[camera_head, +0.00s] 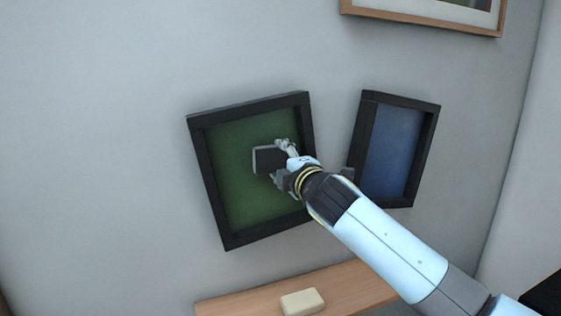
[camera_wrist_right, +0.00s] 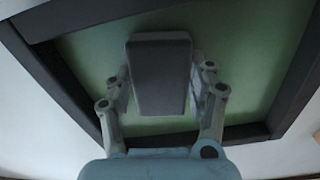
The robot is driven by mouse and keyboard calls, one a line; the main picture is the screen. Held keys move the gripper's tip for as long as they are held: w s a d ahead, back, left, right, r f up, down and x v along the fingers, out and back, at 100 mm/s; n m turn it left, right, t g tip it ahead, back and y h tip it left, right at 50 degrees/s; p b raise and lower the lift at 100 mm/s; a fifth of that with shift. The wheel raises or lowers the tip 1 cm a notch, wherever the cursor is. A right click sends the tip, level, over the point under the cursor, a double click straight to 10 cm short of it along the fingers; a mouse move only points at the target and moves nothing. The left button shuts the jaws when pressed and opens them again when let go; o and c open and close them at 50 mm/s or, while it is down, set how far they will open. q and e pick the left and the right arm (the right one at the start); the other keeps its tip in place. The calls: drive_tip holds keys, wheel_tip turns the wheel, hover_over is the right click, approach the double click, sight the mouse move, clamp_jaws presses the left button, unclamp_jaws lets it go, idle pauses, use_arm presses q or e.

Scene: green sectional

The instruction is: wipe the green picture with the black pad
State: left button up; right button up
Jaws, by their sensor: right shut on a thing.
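The green picture (camera_head: 235,190) hangs on the wall in a black frame, left of centre in the head view. It fills most of the right wrist view (camera_wrist_right: 250,60). My right gripper (camera_head: 283,160) is in front of the picture's right half. It is shut on the black pad (camera_head: 268,159), which also shows between the fingers in the right wrist view (camera_wrist_right: 160,75). The pad is at or close to the green surface; I cannot tell whether it touches. My right arm hides the frame's lower right side. My left gripper is not in view.
A blue picture (camera_head: 393,150) in a black frame hangs just right of the green one, close to my right wrist. A wooden shelf (camera_head: 245,305) below holds a cream block (camera_head: 302,302). Another wooden-framed picture (camera_head: 425,22) hangs above. The wall at left is clear.

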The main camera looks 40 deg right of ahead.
drive_tip(key=v, duration=0.6)
idle(0.4)
drive_tip(key=v, duration=0.3)
